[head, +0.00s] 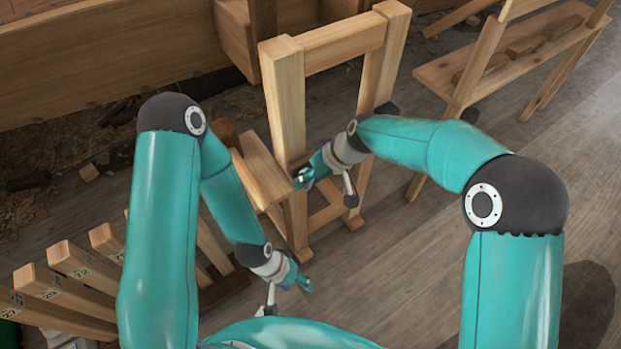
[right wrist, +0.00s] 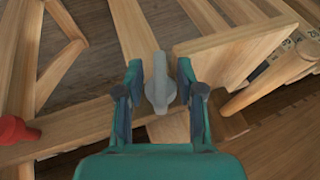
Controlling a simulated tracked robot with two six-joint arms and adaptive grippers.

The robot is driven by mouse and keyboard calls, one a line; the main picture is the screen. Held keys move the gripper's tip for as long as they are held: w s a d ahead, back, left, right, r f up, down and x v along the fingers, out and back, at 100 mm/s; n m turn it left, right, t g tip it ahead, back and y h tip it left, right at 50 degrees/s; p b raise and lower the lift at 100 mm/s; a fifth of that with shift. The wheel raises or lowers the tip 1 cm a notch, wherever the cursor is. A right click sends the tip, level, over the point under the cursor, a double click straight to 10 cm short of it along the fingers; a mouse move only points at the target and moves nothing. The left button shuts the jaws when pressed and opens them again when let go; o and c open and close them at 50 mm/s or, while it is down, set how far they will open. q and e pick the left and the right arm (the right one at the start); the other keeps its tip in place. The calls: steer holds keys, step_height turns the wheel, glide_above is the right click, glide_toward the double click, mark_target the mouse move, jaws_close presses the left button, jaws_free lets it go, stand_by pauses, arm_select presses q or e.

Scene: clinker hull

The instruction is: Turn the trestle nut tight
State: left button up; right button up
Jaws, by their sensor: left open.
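The wooden trestle (head: 285,100) stands upright at the centre of the head view. Its nut (right wrist: 158,82), a grey winged piece, shows in the right wrist view against the trestle's wood (right wrist: 135,30). My right gripper (right wrist: 160,85) is open, with one finger on each side of the nut and a visible gap on the left side. In the head view my right gripper (head: 318,178) is at the trestle's near post, and the nut cannot be made out there. My left gripper (head: 290,288) is open and empty, low in front of the trestle.
A red knob (right wrist: 15,130) is at the left of the right wrist view. Numbered wooden boards (head: 75,262) stand at lower left. A wooden bench (head: 510,68) is at upper right, and the plank hull (head: 110,55) lies behind. Floor at right is clear.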

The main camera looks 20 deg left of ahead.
jaws_close()
steer(key=shift+d, duration=0.1)
